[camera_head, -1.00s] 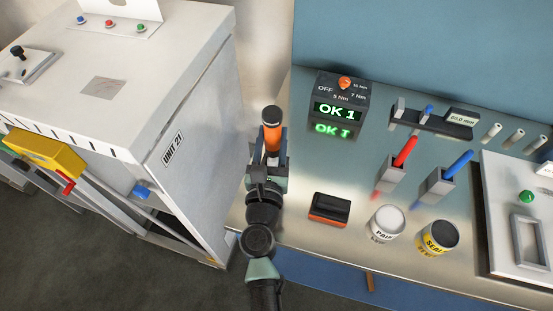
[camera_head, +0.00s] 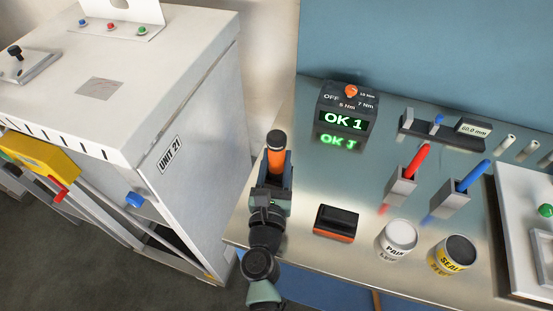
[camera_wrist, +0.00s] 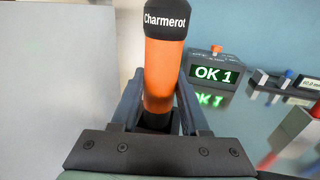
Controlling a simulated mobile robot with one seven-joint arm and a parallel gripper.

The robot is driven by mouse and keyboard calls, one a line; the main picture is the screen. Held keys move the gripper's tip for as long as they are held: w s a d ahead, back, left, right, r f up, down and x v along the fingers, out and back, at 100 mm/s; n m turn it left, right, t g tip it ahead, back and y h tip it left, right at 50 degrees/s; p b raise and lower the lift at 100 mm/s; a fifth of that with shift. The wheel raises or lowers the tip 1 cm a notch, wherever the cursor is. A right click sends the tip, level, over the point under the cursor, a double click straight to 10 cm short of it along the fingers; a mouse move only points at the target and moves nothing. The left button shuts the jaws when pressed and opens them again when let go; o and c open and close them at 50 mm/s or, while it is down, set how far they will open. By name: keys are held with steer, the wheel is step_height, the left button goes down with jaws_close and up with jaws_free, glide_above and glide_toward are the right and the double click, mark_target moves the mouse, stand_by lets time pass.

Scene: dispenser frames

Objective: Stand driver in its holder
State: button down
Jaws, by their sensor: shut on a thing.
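The driver (camera_head: 275,162) has an orange handle and a black cap. It stands roughly upright in my gripper (camera_head: 272,182), above the left end of the bench. In the wrist view the driver (camera_wrist: 160,72) shows "Charmerot" on its cap, and my gripper (camera_wrist: 157,115) is shut around the handle's lower part. The driver's lower end is hidden by the gripper. A black block with an orange lower edge (camera_head: 336,222) lies on the bench to the right of my gripper. I cannot tell whether it is the holder.
The metal bench (camera_head: 300,180) has a display box reading OK 1 (camera_head: 345,118) at the back. A red pen (camera_head: 418,160) and a blue pen (camera_head: 474,176) stand in grey blocks. Two cans, PAIN (camera_head: 398,240) and SEAL (camera_head: 455,255), stand in front. A white cabinet (camera_head: 200,140) is left.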

steer(key=shift+c, duration=2)
jaws_free()
steer(key=shift+r, duration=0.1)
steer(key=shift+s+r+p, duration=0.1)
steer(key=shift+p, duration=0.25)
steer(key=s+a+b, duration=0.1)
steer(key=s+b, duration=0.1)
steer(key=s, duration=0.9)
steer(key=shift+s+a, duration=0.15)
steer(key=shift+s, duration=0.25)
